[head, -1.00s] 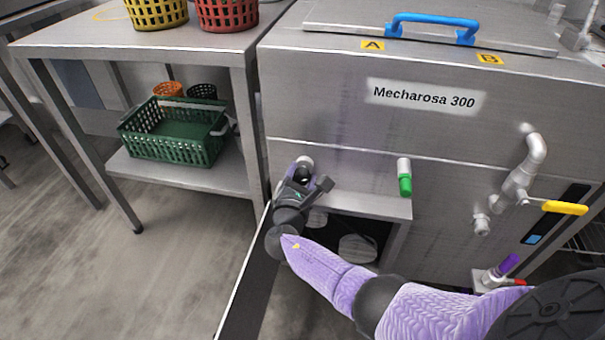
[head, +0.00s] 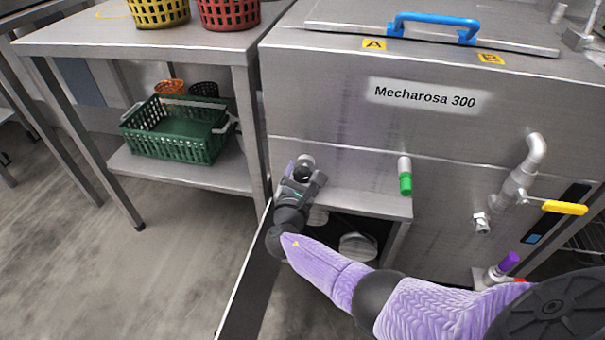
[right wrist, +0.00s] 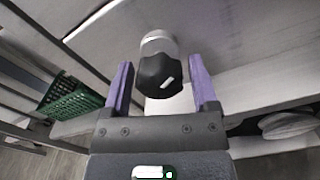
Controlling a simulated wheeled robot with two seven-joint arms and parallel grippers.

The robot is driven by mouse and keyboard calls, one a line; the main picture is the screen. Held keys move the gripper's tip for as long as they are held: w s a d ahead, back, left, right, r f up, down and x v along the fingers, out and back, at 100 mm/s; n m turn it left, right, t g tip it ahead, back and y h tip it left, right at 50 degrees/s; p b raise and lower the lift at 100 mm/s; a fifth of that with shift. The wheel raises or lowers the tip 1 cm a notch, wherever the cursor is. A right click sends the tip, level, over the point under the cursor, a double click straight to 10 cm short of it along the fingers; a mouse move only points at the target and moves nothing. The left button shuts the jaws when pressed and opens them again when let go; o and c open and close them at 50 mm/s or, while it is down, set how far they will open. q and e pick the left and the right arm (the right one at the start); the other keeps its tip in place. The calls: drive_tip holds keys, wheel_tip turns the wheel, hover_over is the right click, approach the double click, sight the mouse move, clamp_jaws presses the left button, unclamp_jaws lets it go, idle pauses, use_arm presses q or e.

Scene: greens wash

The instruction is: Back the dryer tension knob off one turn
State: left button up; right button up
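The tension knob (right wrist: 160,76) is a black lobed knob with a white mark, on a pale round collar, in the right wrist view. In the head view only its light collar (head: 307,160) shows clearly, on the lower left front of the steel Mecharosa 300 machine (head: 340,110). My right gripper (right wrist: 161,78) is open, with one purple finger on each side of the knob and a visible gap at both sides. In the head view my right gripper (head: 303,177) covers most of the knob. My left gripper is not in view.
A green-tipped fitting (head: 405,183) and a yellow-handled valve (head: 564,208) are to the right. An open door panel (head: 253,285) hangs below the gripper, beside an open lower bay. A steel table (head: 150,52) with a green basket (head: 172,145) on its shelf stands left.

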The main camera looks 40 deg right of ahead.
drive_tip(key=shift+o, duration=0.8)
drive_tip(key=shift+r, duration=0.1)
use_arm(q)
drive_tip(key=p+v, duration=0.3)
drive_tip(key=p, duration=0.1)
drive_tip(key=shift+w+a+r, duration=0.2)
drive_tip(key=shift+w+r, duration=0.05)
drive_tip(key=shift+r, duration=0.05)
use_arm(e)
drive_tip(key=v, duration=1)
